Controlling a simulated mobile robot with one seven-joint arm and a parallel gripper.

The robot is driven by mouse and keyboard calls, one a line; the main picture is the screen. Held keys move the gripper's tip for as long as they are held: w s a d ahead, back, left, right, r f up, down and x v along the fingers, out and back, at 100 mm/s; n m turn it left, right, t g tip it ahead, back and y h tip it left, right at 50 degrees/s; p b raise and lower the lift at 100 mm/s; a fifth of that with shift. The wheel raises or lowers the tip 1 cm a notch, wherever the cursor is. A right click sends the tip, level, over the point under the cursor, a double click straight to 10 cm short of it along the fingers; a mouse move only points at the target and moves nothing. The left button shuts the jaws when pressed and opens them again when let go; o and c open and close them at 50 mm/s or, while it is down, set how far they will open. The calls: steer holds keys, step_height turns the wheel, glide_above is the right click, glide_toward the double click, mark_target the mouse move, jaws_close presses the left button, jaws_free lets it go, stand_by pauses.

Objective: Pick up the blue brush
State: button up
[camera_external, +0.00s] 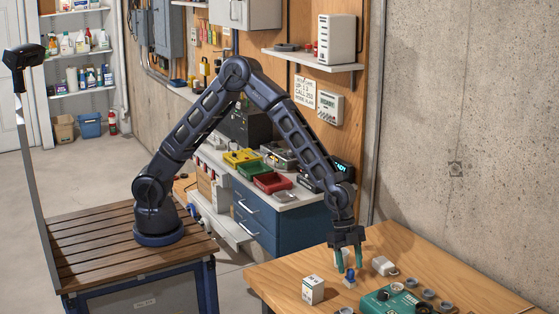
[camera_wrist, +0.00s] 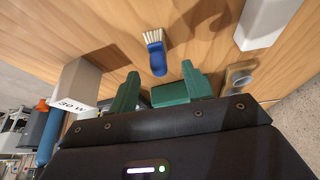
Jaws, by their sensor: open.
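The blue brush (camera_wrist: 157,57) lies on the wooden table (camera_wrist: 110,25), with pale bristles pointing away from my gripper in the wrist view. In the external view the brush (camera_external: 349,281) is a small blue shape between and below the fingers. My gripper (camera_wrist: 160,88) has green fingers, spread apart with nothing between them. In the external view my gripper (camera_external: 350,262) points down above the table, close over the brush. I cannot tell the exact height of the fingertips above it.
A white box (camera_external: 313,290) marked "30 W" stands left of the brush. A pale block (camera_external: 383,266) lies to the right. A green device (camera_external: 390,300) and several small grey cups (camera_external: 428,294) occupy the table's front right. Bare wood shows behind the brush.

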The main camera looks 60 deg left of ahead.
mark_target(350, 269)
steer(key=x, duration=0.5)
steer(key=shift+a+f, duration=0.1)
jaws_close()
